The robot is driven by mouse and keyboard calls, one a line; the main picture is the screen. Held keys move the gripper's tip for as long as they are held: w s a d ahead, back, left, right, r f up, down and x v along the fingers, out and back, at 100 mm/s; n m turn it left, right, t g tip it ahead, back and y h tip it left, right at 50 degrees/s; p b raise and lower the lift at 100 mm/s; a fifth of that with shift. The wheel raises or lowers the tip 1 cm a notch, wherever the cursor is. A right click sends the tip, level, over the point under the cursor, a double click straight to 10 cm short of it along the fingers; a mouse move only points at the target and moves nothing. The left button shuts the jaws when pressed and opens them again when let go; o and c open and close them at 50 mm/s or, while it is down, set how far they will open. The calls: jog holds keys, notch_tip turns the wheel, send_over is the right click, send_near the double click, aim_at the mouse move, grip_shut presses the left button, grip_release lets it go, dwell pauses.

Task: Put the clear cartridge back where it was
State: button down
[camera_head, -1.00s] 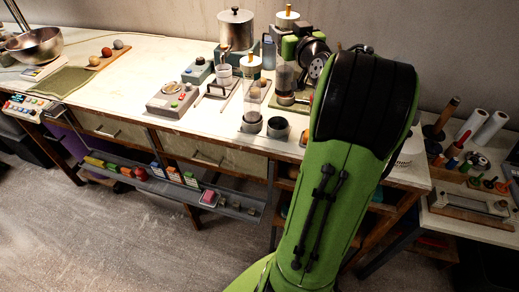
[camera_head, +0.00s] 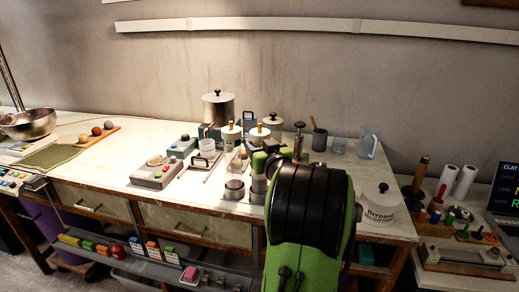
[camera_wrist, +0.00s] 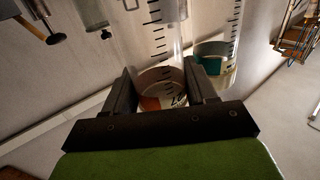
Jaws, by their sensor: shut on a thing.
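My gripper (camera_wrist: 163,85) is shut on a clear cartridge (camera_wrist: 162,40), a see-through tube with black scale marks. An orange and white band shows at its near end in the wrist view. In the head view the held cartridge (camera_head: 258,181) stands upright over a grey round holder (camera_head: 258,197); I cannot tell whether it is seated. A second clear tube (camera_head: 233,160) with a knobbed plunger stands just left, in its own grey holder (camera_head: 234,192). It also shows in the wrist view (camera_wrist: 221,35), with teal inside. My arm hides much of the gripper in the head view.
A grey button box (camera_head: 157,173) and a metal pot (camera_head: 218,106) stand left and behind. Jars and a clear pitcher (camera_head: 368,142) stand behind right, and a white lidded tub (camera_head: 378,208) at the right. The table's front middle is clear.

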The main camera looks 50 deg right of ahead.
jog(key=shift+r, duration=0.1)
jog(key=c, duration=0.6)
grip_release()
